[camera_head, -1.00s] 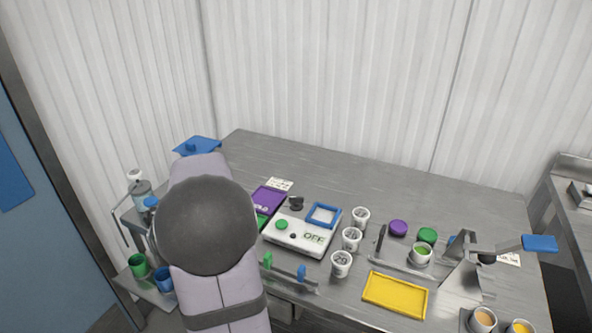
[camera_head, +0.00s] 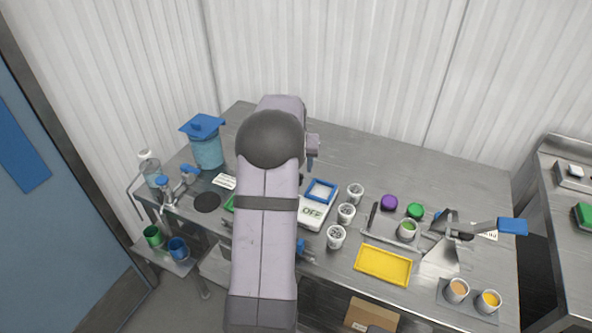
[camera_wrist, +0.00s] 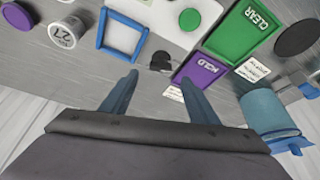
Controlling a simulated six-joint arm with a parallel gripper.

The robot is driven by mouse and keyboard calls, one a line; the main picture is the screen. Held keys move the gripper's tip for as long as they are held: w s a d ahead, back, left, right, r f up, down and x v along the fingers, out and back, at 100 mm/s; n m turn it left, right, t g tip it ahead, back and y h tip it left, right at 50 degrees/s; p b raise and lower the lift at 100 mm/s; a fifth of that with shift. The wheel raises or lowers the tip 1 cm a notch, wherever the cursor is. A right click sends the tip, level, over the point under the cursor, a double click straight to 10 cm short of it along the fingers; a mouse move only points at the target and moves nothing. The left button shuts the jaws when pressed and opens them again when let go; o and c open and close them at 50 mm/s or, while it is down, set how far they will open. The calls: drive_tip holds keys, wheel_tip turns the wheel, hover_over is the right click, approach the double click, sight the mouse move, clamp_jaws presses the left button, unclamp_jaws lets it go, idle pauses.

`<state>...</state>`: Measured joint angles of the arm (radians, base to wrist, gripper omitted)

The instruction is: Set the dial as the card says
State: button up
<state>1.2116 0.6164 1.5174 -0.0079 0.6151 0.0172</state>
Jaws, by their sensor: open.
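A small black dial (camera_wrist: 162,61) sits on the steel bench in the wrist view, beside the purple HOLD tray (camera_wrist: 200,75). A white card (camera_wrist: 173,93) lies at that tray's edge, and a second card (camera_wrist: 252,70) lies by the green CLEAR tray (camera_wrist: 245,28); I cannot read their writing. The second card also shows in the head view (camera_head: 224,182). My gripper (camera_wrist: 158,73) is open and empty, its two blue fingers apart with the dial between and just beyond their tips in the picture.
A blue lidded container (camera_head: 206,145) stands at the back left. The back of the bench is clear.

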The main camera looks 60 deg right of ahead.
drive_tip(key=shift+p+x, duration=0.85)
drive_tip(key=shift+x, duration=1.9)
drive_tip(key=c, duration=1.1)
